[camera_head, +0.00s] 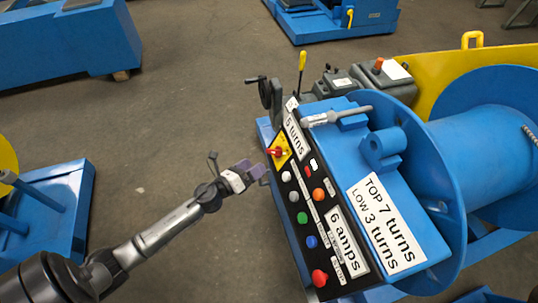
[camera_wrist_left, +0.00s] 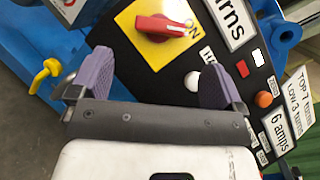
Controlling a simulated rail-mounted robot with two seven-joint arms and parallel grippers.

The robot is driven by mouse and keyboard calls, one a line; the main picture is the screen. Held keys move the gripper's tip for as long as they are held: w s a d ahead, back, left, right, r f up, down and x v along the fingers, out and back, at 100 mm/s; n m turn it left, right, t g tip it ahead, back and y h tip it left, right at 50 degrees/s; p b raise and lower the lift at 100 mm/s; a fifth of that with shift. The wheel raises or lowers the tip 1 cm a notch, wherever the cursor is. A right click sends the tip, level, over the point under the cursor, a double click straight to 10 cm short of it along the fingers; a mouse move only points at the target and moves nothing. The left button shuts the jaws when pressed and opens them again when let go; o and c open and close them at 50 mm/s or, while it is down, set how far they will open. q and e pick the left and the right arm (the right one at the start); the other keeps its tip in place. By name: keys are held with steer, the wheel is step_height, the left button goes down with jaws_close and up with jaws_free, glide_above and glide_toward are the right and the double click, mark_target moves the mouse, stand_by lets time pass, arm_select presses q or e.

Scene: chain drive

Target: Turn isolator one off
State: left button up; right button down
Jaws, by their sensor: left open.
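The isolator is a red rotary switch (camera_wrist_left: 162,27) on a yellow square plate at the top of the wrist view. Its handle lies nearly level there, with its right end by the printed word ON. In the head view the red switch (camera_head: 275,152) sits at the left edge of the black control panel (camera_head: 318,225). My left gripper (camera_head: 256,169) is open and empty just left of the panel, below the switch. In the wrist view its purple fingers (camera_wrist_left: 155,78) are apart, with the switch beyond them and nothing between the pads. My right gripper is not in view.
Close to the switch are a white button (camera_wrist_left: 193,81) and an orange button (camera_wrist_left: 263,99). A red button (camera_head: 319,277) is at the panel's lower end. A lever with a yellow grip (camera_head: 302,60) stands behind the panel.

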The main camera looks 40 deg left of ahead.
mark_target(272, 152)
arm_select(q)
steer(key=w, duration=0.5)
steer(key=w+d, duration=0.1)
steer(key=w, duration=0.1)
steer(key=shift+w+b, duration=0.2)
steer(key=shift+b, duration=0.15)
steer(key=shift+c, duration=0.3)
